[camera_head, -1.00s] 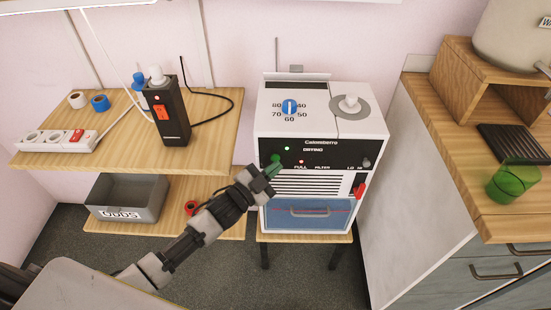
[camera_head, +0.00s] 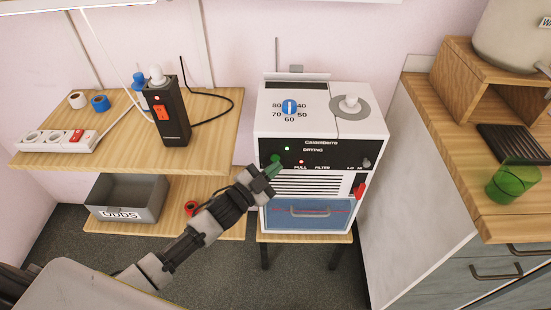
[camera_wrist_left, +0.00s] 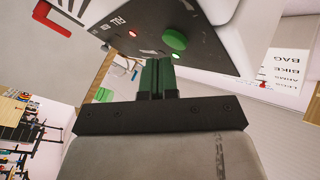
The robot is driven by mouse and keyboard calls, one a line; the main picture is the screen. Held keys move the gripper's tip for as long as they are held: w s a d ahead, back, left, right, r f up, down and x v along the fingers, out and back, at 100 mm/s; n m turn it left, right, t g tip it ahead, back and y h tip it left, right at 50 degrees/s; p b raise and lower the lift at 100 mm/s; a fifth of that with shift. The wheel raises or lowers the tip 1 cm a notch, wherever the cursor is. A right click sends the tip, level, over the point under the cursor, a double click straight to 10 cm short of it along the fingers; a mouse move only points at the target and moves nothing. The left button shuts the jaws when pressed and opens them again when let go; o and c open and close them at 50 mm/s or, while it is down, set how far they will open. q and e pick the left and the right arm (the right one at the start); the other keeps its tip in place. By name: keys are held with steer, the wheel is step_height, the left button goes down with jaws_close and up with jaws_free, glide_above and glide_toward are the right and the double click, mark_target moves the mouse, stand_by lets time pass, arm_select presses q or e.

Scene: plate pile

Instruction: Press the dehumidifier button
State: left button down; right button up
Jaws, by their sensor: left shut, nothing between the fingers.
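The white dehumidifier (camera_head: 268,125) stands on a small wooden stand, with a black front panel (camera_head: 325,156) reading "DRYING". A round green button (camera_head: 276,158) sits at the panel's left; it also shows in the left wrist view (camera_wrist_left: 176,39). A green light (camera_head: 287,148) and a red light (camera_head: 301,162) are lit. My left gripper (camera_head: 271,170) is shut and empty, its green fingertips just below the button; they also show in the wrist view (camera_wrist_left: 157,76). In that view a gap seems to remain between tips and button; contact is not clear. My right gripper is not in view.
A wooden shelf (camera_head: 215,105) at left holds a power strip (camera_head: 50,141), tape rolls and a black device (camera_head: 168,112). A grey bin (camera_head: 127,198) sits below. A counter at right carries a green cup (camera_head: 512,180). A red lever (camera_head: 360,189) is on the dehumidifier's right.

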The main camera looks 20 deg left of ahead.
arm_select(q)
steer(key=shift+w, duration=0.1)
stand_by(0.6)
steer(key=shift+w+a, duration=0.15)
steer(key=shift+w, duration=0.3)
stand_by(0.4)
steer(key=shift+s, duration=0.6)
steer(key=shift+p, duration=0.35)
steer(key=s+d+p, duration=0.2)
steer(key=s, duration=0.3)
steer(key=shift+s, duration=0.35)
